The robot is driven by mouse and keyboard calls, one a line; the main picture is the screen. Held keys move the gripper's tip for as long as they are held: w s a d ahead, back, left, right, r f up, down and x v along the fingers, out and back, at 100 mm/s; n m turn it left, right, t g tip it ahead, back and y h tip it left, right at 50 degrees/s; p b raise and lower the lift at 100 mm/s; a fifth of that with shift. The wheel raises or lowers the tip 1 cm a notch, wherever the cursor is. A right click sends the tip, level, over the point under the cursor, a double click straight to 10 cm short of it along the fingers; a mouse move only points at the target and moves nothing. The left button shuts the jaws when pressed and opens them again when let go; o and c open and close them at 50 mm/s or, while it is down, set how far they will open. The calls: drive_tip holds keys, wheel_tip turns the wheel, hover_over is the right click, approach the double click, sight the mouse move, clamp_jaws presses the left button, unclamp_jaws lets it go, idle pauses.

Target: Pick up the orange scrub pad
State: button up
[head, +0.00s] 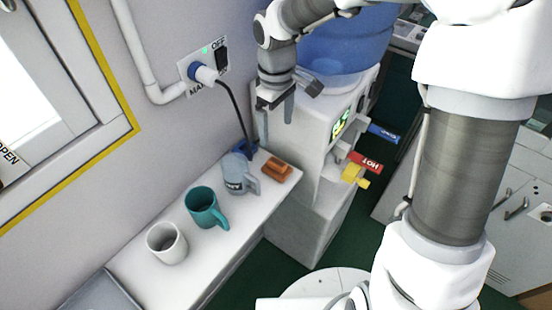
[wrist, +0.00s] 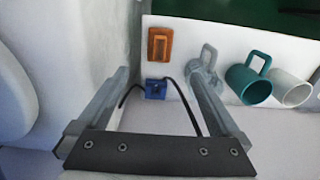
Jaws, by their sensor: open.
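The orange scrub pad (head: 276,169) lies on the white counter near its far right end, close to the water dispenser. It also shows in the wrist view (wrist: 160,44), beyond my fingertips and between their lines. My gripper (head: 275,122) is open and empty, held above the counter in front of the dispenser's side. In the wrist view my two fingers (wrist: 163,78) are spread apart, with nothing between them. The pad is fully visible and apart from the fingers.
A grey-blue mug (head: 236,174) stands left of the pad. A teal mug (head: 204,207) and a white cup (head: 166,243) follow along the counter. A blue item (head: 245,150) with a black cable lies behind the pad. The water dispenser (head: 310,125) stands at right.

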sight(277, 162)
wheel_tip(277, 162, down, 15)
drive_tip(key=shift+r+b, duration=0.2)
drive_tip(key=shift+b, duration=0.85)
drive_tip(key=shift+c, duration=0.3)
drive_tip(key=c, duration=1.3)
drive_tip(key=shift+d+r, duration=0.1)
drive_tip(key=shift+r, duration=0.05)
wheel_tip(277, 162, up, 5)
drive_tip(key=shift+s+d+f+p, duration=0.1)
drive_tip(key=shift+d+f+p, duration=0.1)
drive_tip(key=shift+p, duration=0.3)
drive_tip(key=s+d+r, duration=0.2)
drive_tip(key=d, duration=0.1)
drive_tip(key=s+d+r+p, duration=0.1)
drive_tip(key=s+d+r, duration=0.1)
drive_tip(key=d, duration=0.1)
drive_tip(key=s+d+r+p, duration=0.1)
drive_tip(key=s+d+r, duration=0.1)
drive_tip(key=d, duration=0.1)
drive_tip(key=shift+s+d+r, duration=0.1)
drive_tip(key=shift+s+d, duration=0.05)
